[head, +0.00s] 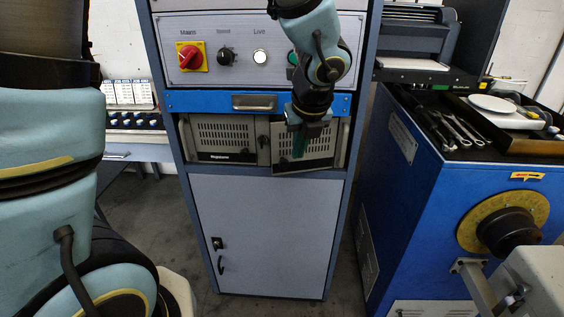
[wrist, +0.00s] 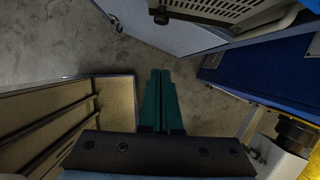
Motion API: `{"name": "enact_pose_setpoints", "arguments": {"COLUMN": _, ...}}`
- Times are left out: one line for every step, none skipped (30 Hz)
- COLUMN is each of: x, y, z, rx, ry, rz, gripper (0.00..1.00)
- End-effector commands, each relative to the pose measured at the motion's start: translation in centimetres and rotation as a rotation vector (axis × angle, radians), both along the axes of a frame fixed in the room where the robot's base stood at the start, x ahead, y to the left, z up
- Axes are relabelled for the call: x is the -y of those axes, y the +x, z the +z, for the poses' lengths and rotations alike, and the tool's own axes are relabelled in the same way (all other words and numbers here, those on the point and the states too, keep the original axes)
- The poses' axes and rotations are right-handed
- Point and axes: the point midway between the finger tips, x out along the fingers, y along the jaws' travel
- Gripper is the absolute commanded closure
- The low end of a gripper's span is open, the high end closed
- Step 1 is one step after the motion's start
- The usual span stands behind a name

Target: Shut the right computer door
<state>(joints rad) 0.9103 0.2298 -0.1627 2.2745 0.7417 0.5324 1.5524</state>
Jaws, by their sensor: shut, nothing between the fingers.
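The right computer door (head: 322,152) is a grey vented panel in the blue cabinet, under the blue drawer strip. Its lower edge hangs lower and nearer than the left door's, so it looks ajar, with its left edge standing out. My gripper (head: 299,143) is in front of this door in the head view, pointing down, and covers part of its middle. I cannot tell whether it touches the door. In the wrist view my gripper's green fingers (wrist: 160,100) are together and empty. A vented panel (wrist: 215,8), apparently this door, shows at the top there.
The left computer door (head: 222,138) looks closed. A drawer handle (head: 254,102) and a panel with a red switch (head: 190,57) are above. A grey lower cabinet door (head: 262,235) is below. A blue bench (head: 405,205) stands close on the right. Bare floor (wrist: 60,40) shows below my gripper.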

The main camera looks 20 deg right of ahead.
Motion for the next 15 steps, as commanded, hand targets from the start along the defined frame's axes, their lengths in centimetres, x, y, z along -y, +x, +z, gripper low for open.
{"name": "enact_pose_setpoints", "arguments": {"x": 0.0, "y": 0.1, "z": -0.5, "rx": -0.002, "ry": 0.002, "rz": 0.0, "gripper": 1.0}}
{"name": "enact_pose_setpoints", "arguments": {"x": 0.0, "y": 0.3, "z": -0.9, "rx": -0.003, "ry": 0.003, "rz": 0.0, "gripper": 1.0}}
{"name": "enact_pose_setpoints", "arguments": {"x": 0.0, "y": 0.5, "z": -1.5, "rx": -0.003, "ry": 0.005, "rz": 0.0, "gripper": 1.0}}
{"name": "enact_pose_setpoints", "arguments": {"x": 0.0, "y": 0.6, "z": -1.9, "rx": -0.004, "ry": 0.005, "rz": 0.0, "gripper": 1.0}}
{"name": "enact_pose_setpoints", "arguments": {"x": 0.0, "y": 0.8, "z": -2.5, "rx": -0.004, "ry": 0.005, "rz": 0.0, "gripper": 1.0}}
{"name": "enact_pose_setpoints", "arguments": {"x": 0.0, "y": 1.1, "z": -3.2, "rx": -0.003, "ry": 0.006, "rz": 0.0, "gripper": 1.0}}
{"name": "enact_pose_setpoints", "arguments": {"x": 0.1, "y": 1.4, "z": -3.8, "rx": -0.003, "ry": 0.005, "rz": -0.001, "gripper": 1.0}}
{"name": "enact_pose_setpoints", "arguments": {"x": 0.1, "y": 1.6, "z": -4.4, "rx": -0.003, "ry": 0.006, "rz": 0.0, "gripper": 1.0}}
{"name": "enact_pose_setpoints", "arguments": {"x": 0.2, "y": 1.9, "z": -5.2, "rx": -0.003, "ry": 0.006, "rz": -0.002, "gripper": 1.0}}
{"name": "enact_pose_setpoints", "arguments": {"x": 0.2, "y": 2.2, "z": -5.8, "rx": -0.003, "ry": 0.006, "rz": 0.0, "gripper": 1.0}}
{"name": "enact_pose_setpoints", "arguments": {"x": 0.2, "y": 2.4, "z": -6.4, "rx": -0.002, "ry": 0.005, "rz": -0.001, "gripper": 1.0}}
{"name": "enact_pose_setpoints", "arguments": {"x": 0.2, "y": 2.7, "z": -7.2, "rx": -0.004, "ry": 0.005, "rz": 0.0, "gripper": 1.0}}
{"name": "enact_pose_setpoints", "arguments": {"x": 0.2, "y": 2.9, "z": -7.7, "rx": -0.002, "ry": 0.005, "rz": -0.001, "gripper": 1.0}}
{"name": "enact_pose_setpoints", "arguments": {"x": 0.3, "y": 3.1, "z": -8.3, "rx": -0.003, "ry": 0.004, "rz": -0.002, "gripper": 1.0}}
{"name": "enact_pose_setpoints", "arguments": {"x": 0.3, "y": 3.4, "z": -9.0, "rx": -0.002, "ry": 0.005, "rz": -0.001, "gripper": 1.0}}
